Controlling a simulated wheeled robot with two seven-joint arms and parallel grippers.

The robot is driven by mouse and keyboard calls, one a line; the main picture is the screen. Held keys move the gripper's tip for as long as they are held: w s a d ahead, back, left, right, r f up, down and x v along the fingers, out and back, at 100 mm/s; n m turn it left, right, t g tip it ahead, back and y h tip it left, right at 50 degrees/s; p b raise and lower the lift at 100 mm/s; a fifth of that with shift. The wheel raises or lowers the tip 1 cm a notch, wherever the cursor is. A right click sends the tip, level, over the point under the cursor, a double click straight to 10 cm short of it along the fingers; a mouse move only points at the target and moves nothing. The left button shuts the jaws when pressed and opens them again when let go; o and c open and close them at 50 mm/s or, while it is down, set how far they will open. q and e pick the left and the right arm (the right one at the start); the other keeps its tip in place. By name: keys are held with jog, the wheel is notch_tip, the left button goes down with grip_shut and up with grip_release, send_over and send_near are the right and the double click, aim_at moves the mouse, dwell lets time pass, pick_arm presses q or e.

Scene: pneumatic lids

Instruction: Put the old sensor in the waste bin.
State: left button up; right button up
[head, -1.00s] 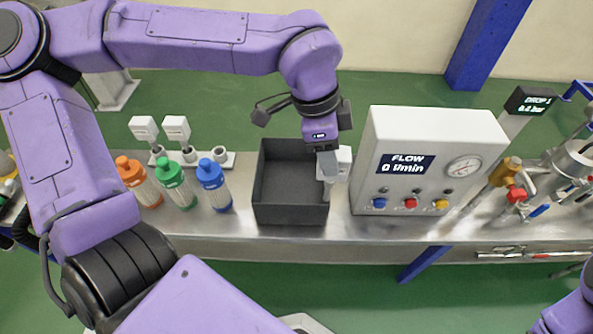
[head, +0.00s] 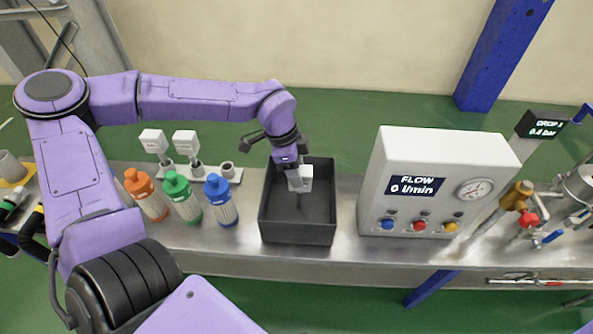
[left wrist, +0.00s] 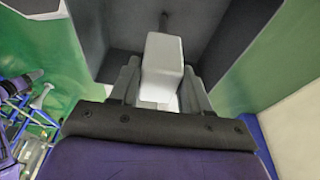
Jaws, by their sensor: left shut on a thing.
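The old sensor (head: 300,178), a white block with a thin grey stem pointing down, is held by my left gripper (head: 295,172). The gripper is shut on it, over the dark grey open-topped waste bin (head: 297,235). In the left wrist view the white sensor (left wrist: 162,65) sits between the two fingers (left wrist: 160,92), its stem pointing into the bin (left wrist: 211,37). The stem is within the outline of the bin's opening; I cannot tell how deep it reaches. My right gripper is not in view.
Two white sensors (head: 185,143) stand in a rack (head: 205,172) at the left, beside an empty socket. Orange, green and blue bottles (head: 220,203) stand left of the bin. A white flow meter box (head: 438,175) stands to the right. Pipes and valves (head: 525,205) lie farther right.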

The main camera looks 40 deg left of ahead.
pick_arm(q)
jog(key=shift+f, duration=0.2)
jog(key=o, duration=1.1)
jog(key=shift+r, duration=0.1)
jog(key=shift+r, duration=0.25)
jog(key=p+v, duration=0.2)
jog(key=v, duration=0.9)
jog(key=shift+s+a+r, duration=0.1)
jog(key=shift+s+r, duration=0.05)
jog(key=shift+r, duration=0.2)
